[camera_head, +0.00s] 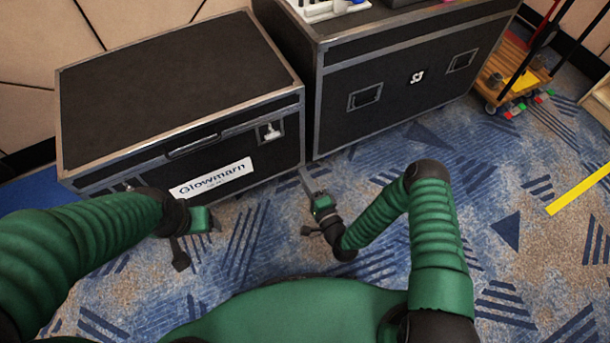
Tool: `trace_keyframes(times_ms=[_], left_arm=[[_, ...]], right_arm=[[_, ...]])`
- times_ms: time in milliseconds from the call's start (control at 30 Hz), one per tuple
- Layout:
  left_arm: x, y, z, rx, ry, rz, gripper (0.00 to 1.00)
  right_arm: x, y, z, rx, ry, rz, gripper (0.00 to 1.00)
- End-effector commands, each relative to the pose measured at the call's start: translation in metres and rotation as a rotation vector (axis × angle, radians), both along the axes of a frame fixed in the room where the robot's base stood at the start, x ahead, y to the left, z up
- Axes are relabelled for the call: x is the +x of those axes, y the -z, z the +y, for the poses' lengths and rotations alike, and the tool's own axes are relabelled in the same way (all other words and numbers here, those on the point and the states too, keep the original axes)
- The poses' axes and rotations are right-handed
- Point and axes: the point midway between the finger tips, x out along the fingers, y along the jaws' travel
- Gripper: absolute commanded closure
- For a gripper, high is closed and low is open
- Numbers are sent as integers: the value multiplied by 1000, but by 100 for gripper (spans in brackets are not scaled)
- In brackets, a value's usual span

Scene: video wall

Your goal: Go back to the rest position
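My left arm comes in from the left, and its gripper (190,238) hangs over the carpet in front of the smaller black case. One dark finger shows below it; the other cannot be made out clearly. My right arm bends at a dark elbow, and its gripper (304,204) is over the carpet near the gap between the two cases. Its two fingers stand apart with nothing between them. Neither gripper visibly holds anything.
A smaller black case (170,85) with a white label stands at the left. A larger black case (410,75) stands beside it, with white items on top. A wooden trolley (510,75) is at the upper right. Blue patterned carpet (520,190) is open at the right, with a yellow strip (580,188).

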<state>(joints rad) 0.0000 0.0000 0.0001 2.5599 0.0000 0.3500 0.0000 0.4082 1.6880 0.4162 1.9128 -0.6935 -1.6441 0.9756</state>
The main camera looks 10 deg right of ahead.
Motion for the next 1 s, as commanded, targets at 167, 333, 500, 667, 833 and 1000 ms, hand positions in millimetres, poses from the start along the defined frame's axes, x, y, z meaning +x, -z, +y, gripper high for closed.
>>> trace_keyframes(times_ms=[167,333,500,667,833,1000], left_arm=[[0,0,0,0,0,0,29],[0,0,0,0,0,0,29],[0,0,0,0,0,0,29],[0,0,0,0,0,0,29],[0,0,0,0,0,0,29],[0,0,0,0,0,0,29]], right_arm=[[-1,1,0,0,0,0,72],[-1,0,0,0,0,0,72],[4,-2,2,-53,-29,12,72],[20,-9,5,-412,-199,108,72],[12,-31,-32,-925,-391,288,72],[-32,-81,-85,-1275,-526,494,72]])
